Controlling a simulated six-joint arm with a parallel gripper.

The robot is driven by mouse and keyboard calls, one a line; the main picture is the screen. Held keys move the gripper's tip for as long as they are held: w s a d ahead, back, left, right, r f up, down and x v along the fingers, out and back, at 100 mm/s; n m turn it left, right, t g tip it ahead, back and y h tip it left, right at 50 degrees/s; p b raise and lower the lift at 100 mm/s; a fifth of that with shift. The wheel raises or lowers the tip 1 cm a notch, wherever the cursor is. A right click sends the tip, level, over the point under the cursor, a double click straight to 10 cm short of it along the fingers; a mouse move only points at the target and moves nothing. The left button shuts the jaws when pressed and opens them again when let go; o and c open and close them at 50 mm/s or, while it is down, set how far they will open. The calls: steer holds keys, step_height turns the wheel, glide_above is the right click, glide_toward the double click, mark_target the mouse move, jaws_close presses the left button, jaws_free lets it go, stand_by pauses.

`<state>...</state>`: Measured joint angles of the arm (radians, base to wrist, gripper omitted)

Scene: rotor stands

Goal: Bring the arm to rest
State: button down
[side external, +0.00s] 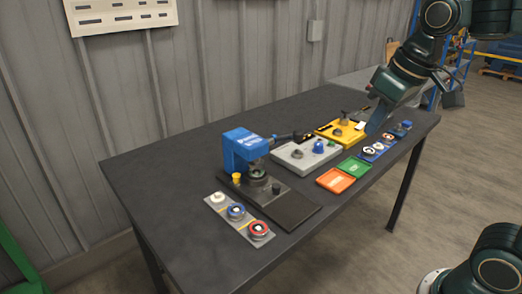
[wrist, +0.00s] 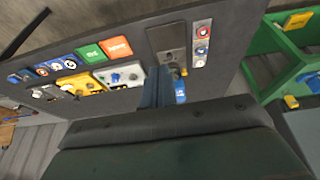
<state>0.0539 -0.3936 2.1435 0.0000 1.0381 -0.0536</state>
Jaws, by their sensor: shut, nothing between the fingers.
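My gripper (side external: 376,124) is above the right part of the dark table (side external: 150,165) in the side view, with my arm coming in from the top right. Its fingers (wrist: 155,88) are shut and empty in the wrist view. A blue press-like machine (side external: 243,146) stands on a dark base near the table's middle; in the wrist view it is mostly hidden behind the fingers. A grey stand board (side external: 292,163) and a yellow stand board (side external: 327,131) carry small parts, including a blue one on the grey board.
A green tray (side external: 354,167) and an orange tray (side external: 335,181) lie near the front edge. A strip with several round parts (side external: 240,216) lies at the left, another strip (side external: 379,150) at the right. The table's left end is clear.

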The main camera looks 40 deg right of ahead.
steer(key=s+a+f+t, duration=0.1)
steer(key=s+f, duration=0.4)
steer(key=s, duration=0.4)
steer(key=shift+a+t, duration=0.2)
steer(key=shift+t, duration=0.1)
